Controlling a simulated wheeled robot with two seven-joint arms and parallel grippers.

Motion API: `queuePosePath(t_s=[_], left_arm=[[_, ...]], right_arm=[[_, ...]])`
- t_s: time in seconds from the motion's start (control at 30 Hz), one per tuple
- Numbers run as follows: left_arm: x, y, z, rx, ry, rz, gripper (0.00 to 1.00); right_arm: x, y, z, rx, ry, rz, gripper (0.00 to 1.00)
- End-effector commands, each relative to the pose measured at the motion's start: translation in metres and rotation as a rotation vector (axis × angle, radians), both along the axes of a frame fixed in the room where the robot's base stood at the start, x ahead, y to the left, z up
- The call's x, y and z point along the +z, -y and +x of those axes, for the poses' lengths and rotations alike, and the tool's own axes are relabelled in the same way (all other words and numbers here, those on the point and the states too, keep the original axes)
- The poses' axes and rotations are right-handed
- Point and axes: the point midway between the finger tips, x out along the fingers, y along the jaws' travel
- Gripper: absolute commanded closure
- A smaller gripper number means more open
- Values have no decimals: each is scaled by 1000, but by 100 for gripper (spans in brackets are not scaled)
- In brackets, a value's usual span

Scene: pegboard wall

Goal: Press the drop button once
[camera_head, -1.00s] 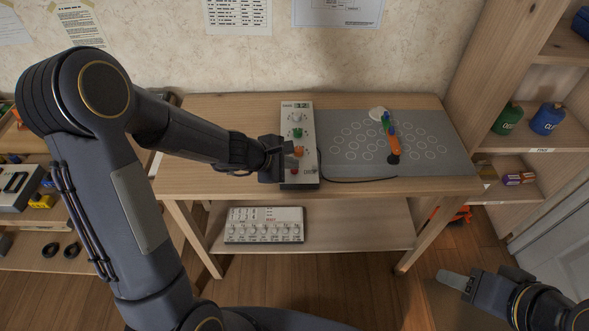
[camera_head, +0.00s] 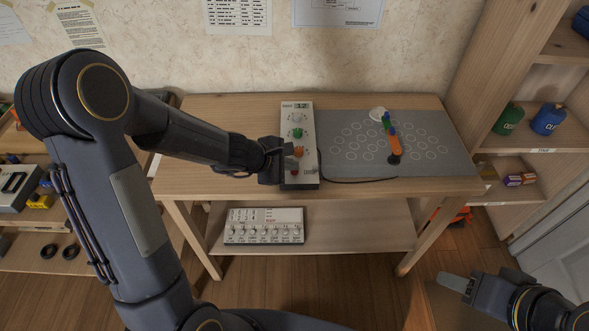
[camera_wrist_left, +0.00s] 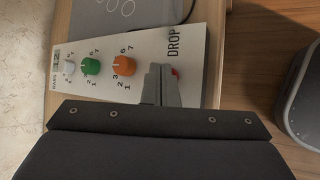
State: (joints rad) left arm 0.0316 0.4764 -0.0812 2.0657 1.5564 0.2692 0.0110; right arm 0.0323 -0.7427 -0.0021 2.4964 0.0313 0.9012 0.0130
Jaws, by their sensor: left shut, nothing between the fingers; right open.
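The white control panel (camera_head: 299,121) lies on the wooden table. In the left wrist view the panel (camera_wrist_left: 205,60) shows a white knob (camera_wrist_left: 69,68), a green knob (camera_wrist_left: 91,66), an orange knob (camera_wrist_left: 124,66) and the word DROP. The red drop button (camera_wrist_left: 175,73) sits beside that word, partly hidden by my left fingers. My left gripper (camera_wrist_left: 160,84) is shut and empty, its tips over the panel at the button; I cannot tell whether they touch it. In the head view it is at the panel's near end (camera_head: 285,165). My right gripper (camera_head: 455,282) is open at the lower right, away from the table.
A grey mat (camera_head: 350,125) with printed circles lies right of the panel, with a colourful jointed arm (camera_head: 393,145) on it. A black cable runs from the panel along the mat. A white box with knobs (camera_head: 264,226) is on the lower shelf. Shelves stand at both sides.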

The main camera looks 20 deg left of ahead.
Motion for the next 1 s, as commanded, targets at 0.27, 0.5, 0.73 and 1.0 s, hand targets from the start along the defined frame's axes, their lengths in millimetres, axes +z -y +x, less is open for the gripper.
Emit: queuePosePath(t_s=[0.27,0.5,0.73,1.0], left_arm=[[13,0,0,-1,0,1,100],[14,0,0,0,0,0,100],[18,0,0,0,0,0,100],[45,0,0,1,1,0,100]], right_arm=[[11,0,0,0,0,0,53],[12,0,0,0,0,0,53],[15,0,0,0,0,0,53],[39,0,0,0,0,0,53]])
